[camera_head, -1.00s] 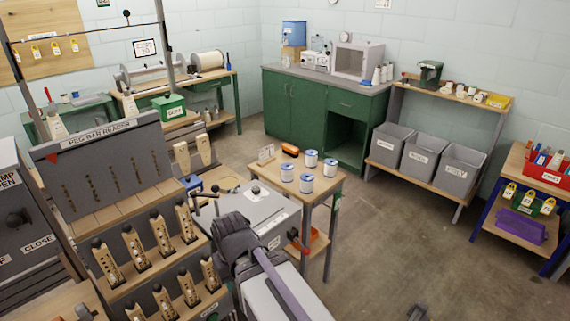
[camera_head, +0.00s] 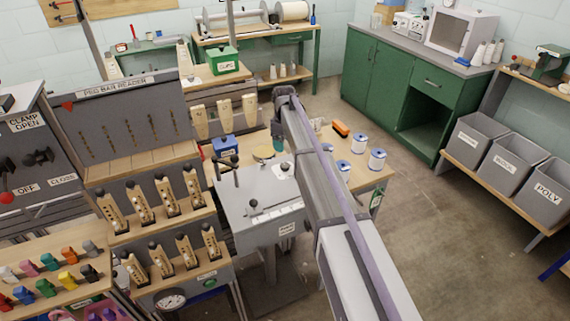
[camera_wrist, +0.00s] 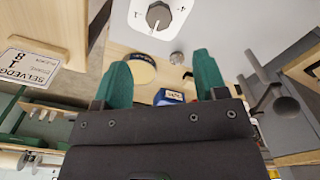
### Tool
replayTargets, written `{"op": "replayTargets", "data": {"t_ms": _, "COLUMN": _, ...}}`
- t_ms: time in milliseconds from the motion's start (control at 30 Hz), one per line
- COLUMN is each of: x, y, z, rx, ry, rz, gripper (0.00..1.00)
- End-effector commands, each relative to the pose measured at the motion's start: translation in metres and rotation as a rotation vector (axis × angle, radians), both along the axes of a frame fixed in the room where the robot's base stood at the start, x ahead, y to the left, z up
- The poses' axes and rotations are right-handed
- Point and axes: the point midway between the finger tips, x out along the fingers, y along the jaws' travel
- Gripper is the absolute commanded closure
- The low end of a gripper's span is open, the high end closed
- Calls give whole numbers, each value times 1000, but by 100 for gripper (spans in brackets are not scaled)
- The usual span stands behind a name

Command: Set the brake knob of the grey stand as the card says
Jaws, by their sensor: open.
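The grey stand (camera_head: 255,207) is in the middle of the head view, with a slotted white scale and black-knobbed levers on it. A small white plate (camera_head: 284,167) lies near its far right corner, beside my gripper. In the wrist view a round grey knob (camera_wrist: 159,16) with a white pointer mark sits on a white dial plate at the top; its markings are too small to read surely. My gripper (camera_wrist: 161,80) has two teal fingers apart with nothing held; the knob lies beyond the fingertips, not between them. I cannot make out the card's text.
A wooden table (camera_head: 366,177) with blue-capped spools (camera_head: 377,160) stands right of my arm. A blue box (camera_head: 224,146) is behind the stand. The peg bar reader (camera_head: 130,125) rises at left. Open floor lies at right.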

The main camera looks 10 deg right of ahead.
Motion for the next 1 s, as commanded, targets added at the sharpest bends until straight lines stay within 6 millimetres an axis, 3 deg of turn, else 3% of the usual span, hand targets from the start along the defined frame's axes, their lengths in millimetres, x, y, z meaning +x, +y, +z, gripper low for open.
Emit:
{"op": "replayTargets", "data": {"t_ms": 300, "x": -1, "y": 0, "z": -75, "rx": 0, "ry": 0, "rz": -2, "gripper": 34}}
{"op": "replayTargets", "data": {"t_ms": 433, "x": -1, "y": 0, "z": -99, "rx": 0, "ry": 0, "rz": -2, "gripper": 34}}
{"op": "replayTargets", "data": {"t_ms": 800, "x": -1, "y": 0, "z": -103, "rx": 0, "ry": 0, "rz": -3, "gripper": 35}}
{"op": "replayTargets", "data": {"t_ms": 1000, "x": -1, "y": 0, "z": -103, "rx": 0, "ry": 0, "rz": -3, "gripper": 54}}
